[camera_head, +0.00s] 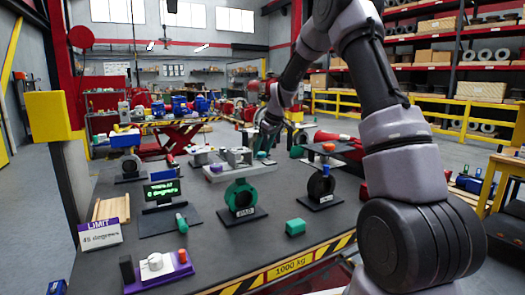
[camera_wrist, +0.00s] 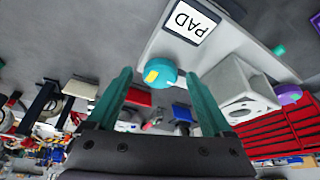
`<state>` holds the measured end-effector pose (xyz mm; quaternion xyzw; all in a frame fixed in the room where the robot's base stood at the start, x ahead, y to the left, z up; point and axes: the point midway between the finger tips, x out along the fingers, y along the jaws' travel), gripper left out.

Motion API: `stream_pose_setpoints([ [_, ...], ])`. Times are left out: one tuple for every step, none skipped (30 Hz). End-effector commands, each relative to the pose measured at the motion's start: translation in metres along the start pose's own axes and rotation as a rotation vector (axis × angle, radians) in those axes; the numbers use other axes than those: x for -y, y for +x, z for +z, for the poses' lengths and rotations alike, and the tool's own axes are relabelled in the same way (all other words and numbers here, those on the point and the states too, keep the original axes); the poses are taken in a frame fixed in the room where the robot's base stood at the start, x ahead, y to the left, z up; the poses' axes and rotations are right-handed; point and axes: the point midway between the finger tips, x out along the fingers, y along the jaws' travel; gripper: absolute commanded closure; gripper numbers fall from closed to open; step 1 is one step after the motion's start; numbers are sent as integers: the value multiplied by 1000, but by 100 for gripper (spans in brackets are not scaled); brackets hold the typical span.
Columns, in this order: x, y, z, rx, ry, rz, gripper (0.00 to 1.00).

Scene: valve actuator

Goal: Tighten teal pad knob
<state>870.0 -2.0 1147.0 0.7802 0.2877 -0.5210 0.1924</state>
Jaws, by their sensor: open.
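In the wrist view, the teal knob (camera_wrist: 158,77) with a yellow mark sits at the edge of a pale plate bearing a PAD label (camera_wrist: 191,20). My gripper (camera_wrist: 158,72) has two teal fingers spread apart, and the knob appears between their tips. I cannot tell how deep the knob lies between them; no grip shows. In the head view, my gripper (camera_head: 263,148) is at the grey actuator plate (camera_head: 232,172) on the teal PAD valve (camera_head: 241,197). The knob is hard to make out there.
A pale block with a hole (camera_wrist: 243,88) and a purple knob (camera_wrist: 288,94) are close right of my fingers.

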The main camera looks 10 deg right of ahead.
Motion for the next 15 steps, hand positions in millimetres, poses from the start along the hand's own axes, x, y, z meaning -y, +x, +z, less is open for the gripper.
stream_pose_setpoints([
  [0, 0, 0, 0, 0, 0, 15],
  [0, 0, 0, 0, 0, 0, 15],
  [0, 0, 0, 0, 0, 0, 26],
  [0, 0, 0, 0, 0, 0, 38],
  [0, 0, 0, 0, 0, 0, 49],
  [0, 0, 0, 0, 0, 0, 65],
  [0, 0, 0, 0, 0, 0, 76],
  [0, 0, 0, 0, 0, 0, 88],
  [0, 0, 0, 0, 0, 0, 100],
  [0, 0, 0, 0, 0, 0, 100],
  [0, 0, 0, 0, 0, 0, 100],
  [0, 0, 0, 0, 1, 0, 100],
  [0, 0, 0, 0, 3, 1, 100],
  [0, 0, 0, 0, 6, 2, 100],
  [0, 0, 0, 0, 11, 4, 100],
])
